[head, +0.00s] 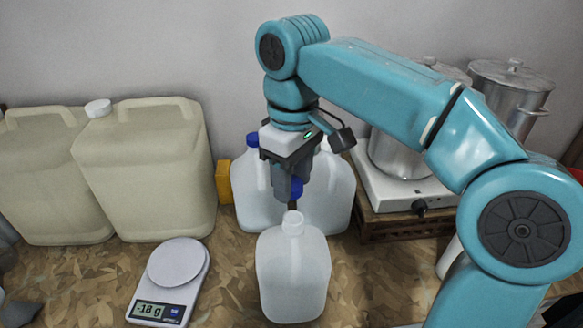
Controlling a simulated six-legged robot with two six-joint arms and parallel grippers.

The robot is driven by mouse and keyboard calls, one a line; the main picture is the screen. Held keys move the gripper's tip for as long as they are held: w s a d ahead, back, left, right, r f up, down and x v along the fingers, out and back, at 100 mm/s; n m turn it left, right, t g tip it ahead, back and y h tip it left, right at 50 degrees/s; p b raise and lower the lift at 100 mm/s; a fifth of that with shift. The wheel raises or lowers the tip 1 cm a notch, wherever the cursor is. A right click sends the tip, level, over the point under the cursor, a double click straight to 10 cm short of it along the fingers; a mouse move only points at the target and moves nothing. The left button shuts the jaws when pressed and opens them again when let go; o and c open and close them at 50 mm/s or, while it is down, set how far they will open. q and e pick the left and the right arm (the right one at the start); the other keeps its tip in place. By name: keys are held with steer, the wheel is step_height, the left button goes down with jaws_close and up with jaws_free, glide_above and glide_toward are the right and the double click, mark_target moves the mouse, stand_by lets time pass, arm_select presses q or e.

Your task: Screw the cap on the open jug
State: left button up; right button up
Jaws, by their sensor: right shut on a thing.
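The open jug (293,275) is a whitish translucent jug standing upright at the front middle of the table, its bare neck facing up. My right gripper (292,188) comes down from above and is shut on a blue cap (297,187). The cap is just above the jug's neck in the picture; I cannot tell the exact gap or whether they line up. The fingers partly hide the cap. My left gripper is not in view.
Two similar jugs stand close behind; the left one (246,195) has a blue cap. Large beige drums (150,180) stand at left. A scale (172,275) reading about -18 g is at front left. Metal pots (400,150) on a white hotplate (385,195) stand at right.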

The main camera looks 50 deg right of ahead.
steer(key=shift+s+f, duration=0.2)
steer(key=shift+s, duration=0.3)
steer(key=f, duration=0.3)
steer(key=shift+w+a+f, duration=0.1)
steer(key=shift+w+f, duration=0.15)
steer(key=shift+s+f+b, duration=0.1)
steer(key=shift+f+b, duration=0.1)
steer(key=shift+b, duration=0.2)
steer(key=shift+s+f, duration=0.15)
steer(key=shift+s, duration=0.2)
steer(key=shift+w+f, duration=0.25)
steer(key=shift+w, duration=0.2)
steer(key=shift+s+d, duration=0.2)
steer(key=shift+s, duration=0.05)
steer(key=shift+w+f, duration=0.1)
steer(key=shift+w, duration=0.15)
steer(key=shift+s, duration=0.3)
steer(key=shift+s+r, duration=0.15)
steer(key=shift+r, duration=0.05)
